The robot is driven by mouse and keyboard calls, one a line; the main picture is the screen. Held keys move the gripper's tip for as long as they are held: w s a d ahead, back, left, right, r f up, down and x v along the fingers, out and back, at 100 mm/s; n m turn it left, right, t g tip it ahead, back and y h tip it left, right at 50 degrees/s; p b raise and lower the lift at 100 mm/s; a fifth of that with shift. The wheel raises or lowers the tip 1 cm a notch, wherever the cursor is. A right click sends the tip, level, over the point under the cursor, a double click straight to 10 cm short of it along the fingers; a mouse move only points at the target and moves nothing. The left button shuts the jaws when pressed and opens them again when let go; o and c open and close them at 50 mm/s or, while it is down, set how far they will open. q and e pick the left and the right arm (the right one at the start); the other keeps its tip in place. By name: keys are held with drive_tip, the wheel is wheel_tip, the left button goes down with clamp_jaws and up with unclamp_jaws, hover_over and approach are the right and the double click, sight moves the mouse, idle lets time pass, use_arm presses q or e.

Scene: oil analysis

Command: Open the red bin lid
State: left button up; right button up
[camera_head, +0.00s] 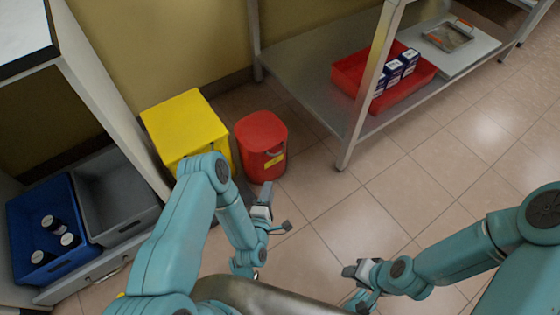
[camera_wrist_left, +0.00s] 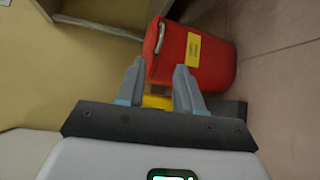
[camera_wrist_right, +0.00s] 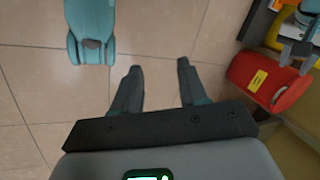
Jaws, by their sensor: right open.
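The red bin (camera_head: 262,170) stands on the floor beside the wall, with its red lid (camera_head: 261,128) shut. It has a grey handle (camera_wrist_left: 160,34) and a yellow label (camera_wrist_left: 193,49) on its front. My left gripper (camera_head: 275,210) is open and empty, just in front of the bin in the head view. In the left wrist view its fingers (camera_wrist_left: 158,68) point toward the bin, apart from the handle. My right gripper (camera_head: 355,275) is open and empty over the floor, away from the bin. The bin also shows at right in the right wrist view (camera_wrist_right: 280,92).
A yellow bin (camera_head: 185,122) stands left of the red bin. A metal shelf (camera_head: 310,82) at right holds a red tray (camera_head: 348,80) with several boxes. At left are a blue crate (camera_head: 28,205) and a grey crate (camera_head: 112,190). Tiled floor is free to the right.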

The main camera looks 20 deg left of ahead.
use_arm(q)
drive_tip(key=w+a+f+b, duration=0.2)
drive_tip(key=w+b, duration=0.5)
drive_tip(key=w, duration=0.9)
drive_tip(key=shift+f, duration=0.35)
use_arm(e)
drive_tip(key=w+f+t, duration=0.1)
drive_tip(key=w+f, duration=0.3)
drive_tip(key=f, duration=0.3)
drive_tip(key=shift+w+d+f+t, duration=0.15)
drive_tip(key=shift+w+d+t, duration=0.25)
drive_tip(key=shift+d, duration=0.05)
use_arm(q)
clamp_jaws()
